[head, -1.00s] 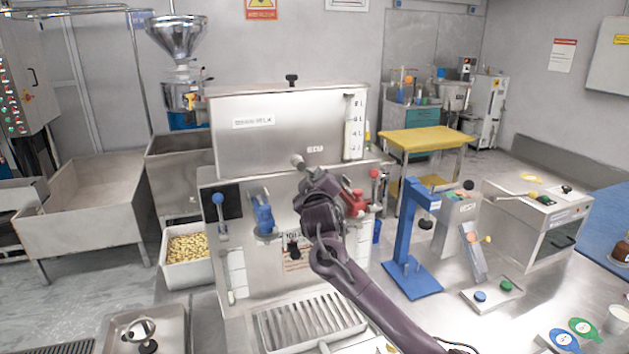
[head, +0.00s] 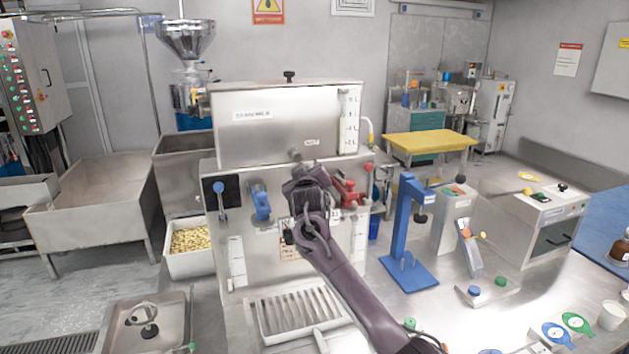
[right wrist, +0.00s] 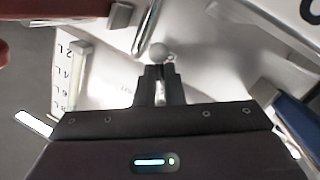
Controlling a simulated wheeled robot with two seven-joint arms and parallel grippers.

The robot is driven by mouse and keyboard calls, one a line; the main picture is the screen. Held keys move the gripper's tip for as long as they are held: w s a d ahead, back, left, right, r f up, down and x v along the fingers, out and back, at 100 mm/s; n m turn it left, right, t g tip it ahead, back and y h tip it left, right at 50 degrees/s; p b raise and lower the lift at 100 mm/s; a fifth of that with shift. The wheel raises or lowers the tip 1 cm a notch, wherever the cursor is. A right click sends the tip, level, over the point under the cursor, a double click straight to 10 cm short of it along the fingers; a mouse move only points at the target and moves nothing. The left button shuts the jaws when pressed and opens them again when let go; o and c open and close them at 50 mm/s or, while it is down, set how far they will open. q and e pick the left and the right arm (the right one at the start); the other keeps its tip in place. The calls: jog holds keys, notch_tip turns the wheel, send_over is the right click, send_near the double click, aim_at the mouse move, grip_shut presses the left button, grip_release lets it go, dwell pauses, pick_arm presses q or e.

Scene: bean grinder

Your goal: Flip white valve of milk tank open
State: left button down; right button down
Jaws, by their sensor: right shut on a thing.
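The milk tank (head: 230,140) is a steel box with a labelled front and a level gauge on its right. My right gripper (head: 302,172) is at the front below the tank, between the blue valve (head: 261,201) and the red valve (head: 348,190). It is shut on the white valve, whose pale round knob (right wrist: 158,51) sits just beyond the fingertips (right wrist: 160,72) in the right wrist view. A small grey knob end (head: 295,154) shows above the gripper in the head view. My gripper and wrist hide the rest of the valve. My left gripper is out of view.
A slotted drip tray (head: 300,312) lies below the valves. A blue stand (head: 405,225) is to the right of my arm, with a steel box machine (head: 535,225) beyond. A sink (head: 145,320) is at lower left.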

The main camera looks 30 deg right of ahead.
jog(key=shift+a+f+m+y, duration=0.35)
jog(key=shift+f+m, duration=0.2)
jog(key=shift+m, duration=0.25)
jog(key=shift+w+a+f+m+g+y, duration=0.1)
jog(key=shift+a+m+g+y, duration=0.15)
jog(key=shift+m, duration=0.35)
jog(key=shift+w+a+f+m+g+y, duration=0.15)
jog(key=shift+a+m, duration=0.15)
jog(key=shift+m, duration=0.3)
jog(key=shift+a+m, duration=0.15)
jog(key=shift+m, duration=0.15)
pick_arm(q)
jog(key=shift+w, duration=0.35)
pick_arm(e)
jog(key=shift+a+m, duration=0.15)
jog(key=shift+m, duration=0.15)
jog(key=c, duration=1.6)
grip_release()
jog(key=shift+r, duration=0.1)
jog(key=shift+o, duration=0.5)
jog(key=shift+r, duration=0.15)
